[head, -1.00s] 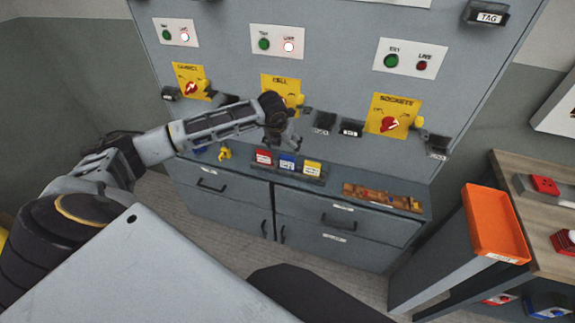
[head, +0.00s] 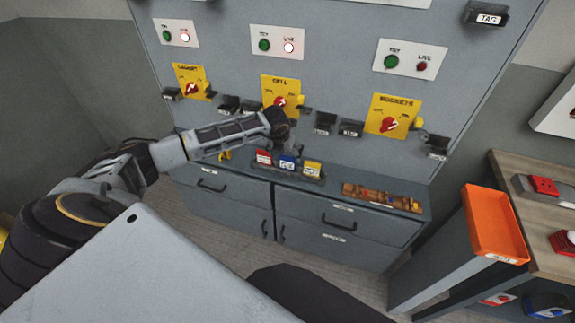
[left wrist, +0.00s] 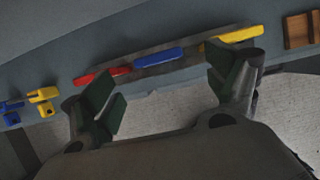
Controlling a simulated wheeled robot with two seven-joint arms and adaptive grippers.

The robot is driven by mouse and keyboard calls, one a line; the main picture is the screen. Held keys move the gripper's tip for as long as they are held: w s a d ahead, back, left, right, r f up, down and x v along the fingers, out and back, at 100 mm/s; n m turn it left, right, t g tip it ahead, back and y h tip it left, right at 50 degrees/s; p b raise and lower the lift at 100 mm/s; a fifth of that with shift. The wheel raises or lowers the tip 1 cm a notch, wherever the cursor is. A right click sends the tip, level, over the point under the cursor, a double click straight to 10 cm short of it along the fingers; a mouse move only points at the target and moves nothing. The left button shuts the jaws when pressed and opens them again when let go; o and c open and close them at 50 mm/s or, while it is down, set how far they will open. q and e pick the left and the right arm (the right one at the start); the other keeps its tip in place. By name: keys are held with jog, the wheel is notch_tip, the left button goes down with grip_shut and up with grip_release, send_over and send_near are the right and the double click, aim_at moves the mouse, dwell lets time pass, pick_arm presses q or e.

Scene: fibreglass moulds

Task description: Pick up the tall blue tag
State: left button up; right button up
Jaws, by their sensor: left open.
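A blue tag (head: 287,162) stands in a dark rack on the cabinet top, between a red tag (head: 264,157) and a yellow tag (head: 312,169). My left gripper (head: 291,148) is just above and behind the rack in the head view, open and empty. In the left wrist view its spread fingers (left wrist: 168,92) point towards the tag row. The blue tag (left wrist: 160,57) lies between them in the picture, apart from both. The right finger partly covers the rack near the yellow tag (left wrist: 235,39). My right gripper is not in view.
Yellow and blue padlock-like pieces (left wrist: 43,101) lie left of the rack. A brown wooden piece (head: 382,198) lies to its right. The grey panel with yellow switch plates (head: 394,117) and black holders rises behind. An orange tray (head: 495,222) is at the right.

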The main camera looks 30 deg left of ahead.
aim_at(287, 158)
pick_arm(q)
jog(key=shift+x, duration=0.85)
jog(key=shift+w+f, duration=0.2)
jog(key=shift+f, duration=0.2)
jog(key=shift+a, duration=0.1)
jog(key=shift+p+x, duration=0.3)
jog(key=shift+x, duration=2.15)
jog(key=shift+f, duration=0.15)
pick_arm(e)
jog(key=shift+a+r, duration=0.35)
jog(key=shift+a, duration=0.25)
